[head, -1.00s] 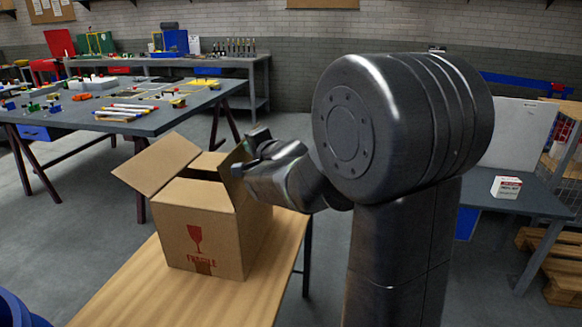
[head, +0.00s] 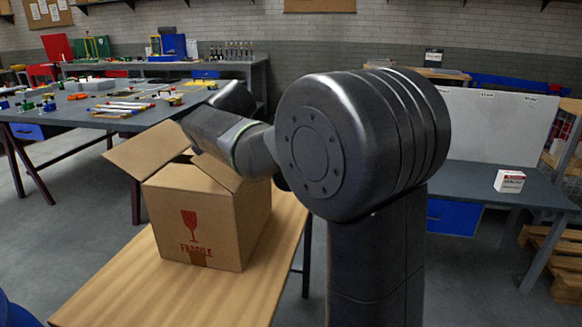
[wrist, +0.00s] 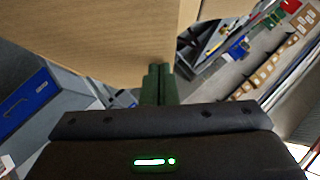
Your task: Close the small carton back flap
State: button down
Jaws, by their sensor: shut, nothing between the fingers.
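The small cardboard carton (head: 208,222) stands on the wooden table with its red FRAGILE mark facing me. Its left flap (head: 150,152) stands open, slanting up and outward. Its right flap (head: 217,171) leans inward over the opening. The back edge is mostly hidden by the flaps and my arm, so I cannot tell how the back flap stands. My gripper is above the carton in the head view, its fingertips not clear there. In the wrist view my gripper (wrist: 158,84) is shut and empty, its fingers close to a cardboard panel (wrist: 90,35); I cannot tell whether they touch.
The wooden table (head: 115,290) has bare room in front of the carton. A grey workbench (head: 100,120) with pens and small parts stands behind left. At the right a desk (head: 460,185) holds a small white and red box (head: 509,181), with a pallet (head: 555,250) below.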

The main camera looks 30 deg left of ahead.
jog(key=shift+s+a+f+n+h+p, duration=0.2)
jog(key=shift+a+f+n+h, duration=0.15)
jog(key=shift+a+f+h, duration=0.15)
jog(key=shift+s+a+f+n+h+p, duration=0.2)
jog(key=shift+a+f+n+h, duration=0.15)
jog(key=shift+a+h, duration=0.25)
jog(key=shift+s+a+f+n+t+h, duration=0.15)
jog(key=shift+a+f+n+h, duration=0.2)
jog(key=shift+f, duration=0.35)
jog(key=shift+s+a+f+n+t+h, duration=0.1)
jog(key=shift+a+f+t+h, duration=0.1)
jog(key=shift+f+h, duration=0.4)
jog(key=shift+s+a+f+n+t+h, duration=0.15)
jog(key=shift+a+f+n+h, duration=0.1)
jog(key=shift+f, duration=0.55)
jog(key=shift+w, duration=0.1)
jog(key=shift+r, duration=0.1)
jog(key=shift+r, duration=0.8)
jog(key=p+v, duration=0.1)
jog(key=v, duration=1.2)
jog(key=shift+s+d+r, duration=0.1)
jog(key=shift+s+r, duration=0.05)
jog(key=shift+s, duration=0.2)
jog(key=shift+w, duration=0.1)
